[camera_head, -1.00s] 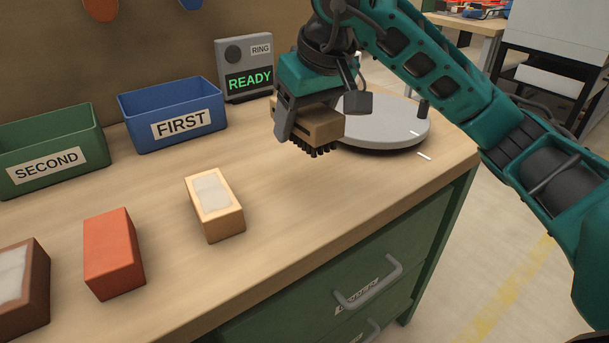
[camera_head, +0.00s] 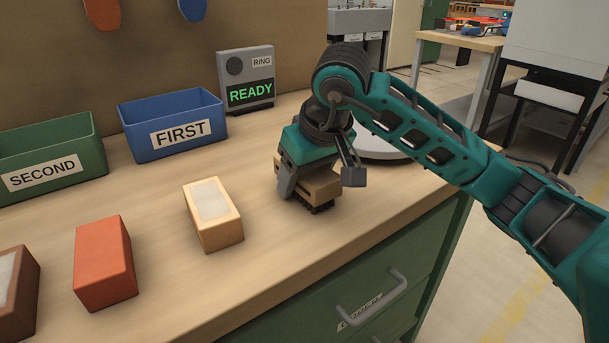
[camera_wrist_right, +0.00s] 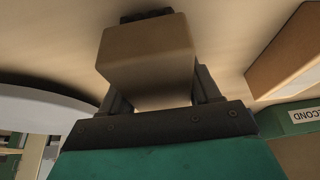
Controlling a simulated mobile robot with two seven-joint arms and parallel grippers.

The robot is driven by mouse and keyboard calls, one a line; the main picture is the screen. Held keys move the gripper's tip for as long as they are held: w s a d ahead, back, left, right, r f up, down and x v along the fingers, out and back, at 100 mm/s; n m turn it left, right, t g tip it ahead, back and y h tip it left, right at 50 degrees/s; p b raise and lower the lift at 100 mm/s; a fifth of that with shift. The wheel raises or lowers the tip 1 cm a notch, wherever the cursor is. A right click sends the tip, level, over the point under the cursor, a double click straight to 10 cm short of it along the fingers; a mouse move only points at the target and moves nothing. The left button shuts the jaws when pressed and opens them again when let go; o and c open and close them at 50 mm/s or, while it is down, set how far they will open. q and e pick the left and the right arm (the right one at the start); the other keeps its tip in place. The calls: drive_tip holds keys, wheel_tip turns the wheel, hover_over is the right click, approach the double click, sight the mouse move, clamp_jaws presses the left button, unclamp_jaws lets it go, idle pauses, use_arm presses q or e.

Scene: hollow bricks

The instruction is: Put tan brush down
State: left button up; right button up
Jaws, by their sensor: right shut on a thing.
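The tan brush (camera_head: 318,186) is a tan block with dark bristles on its underside. My right gripper (camera_head: 308,182) is shut on it, just right of the middle of the workbench. The bristles point down and are at or very near the bench top; I cannot tell whether they touch. In the right wrist view the brush (camera_wrist_right: 148,55) sits between the two fingers, with its dark bristles at the far end. My left gripper is not in view.
A tan hollow brick (camera_head: 213,215) stands left of the brush, with an orange brick (camera_head: 104,263) and a brown brick (camera_head: 18,290) farther left. Behind are a blue FIRST bin (camera_head: 172,125), green SECOND bin (camera_head: 45,160) and READY display (camera_head: 247,80). A grey round plate (camera_head: 385,148) lies behind the gripper.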

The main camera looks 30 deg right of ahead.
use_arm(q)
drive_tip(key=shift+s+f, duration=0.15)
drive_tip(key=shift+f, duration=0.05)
use_arm(e)
drive_tip(key=o, duration=0.9)
drive_tip(key=shift+f, duration=0.15)
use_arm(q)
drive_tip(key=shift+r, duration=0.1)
use_arm(e)
drive_tip(key=shift+o, duration=0.2)
drive_tip(key=shift+d+r+p, duration=0.1)
drive_tip(key=shift+r+p, duration=0.2)
drive_tip(key=shift+p, duration=0.05)
drive_tip(key=p+v, duration=0.2)
drive_tip(key=v, duration=0.9)
drive_tip(key=shift+w, duration=0.1)
drive_tip(key=shift+s+r+p, duration=0.25)
drive_tip(key=shift+r+p, duration=0.05)
drive_tip(key=shift+r, duration=0.15)
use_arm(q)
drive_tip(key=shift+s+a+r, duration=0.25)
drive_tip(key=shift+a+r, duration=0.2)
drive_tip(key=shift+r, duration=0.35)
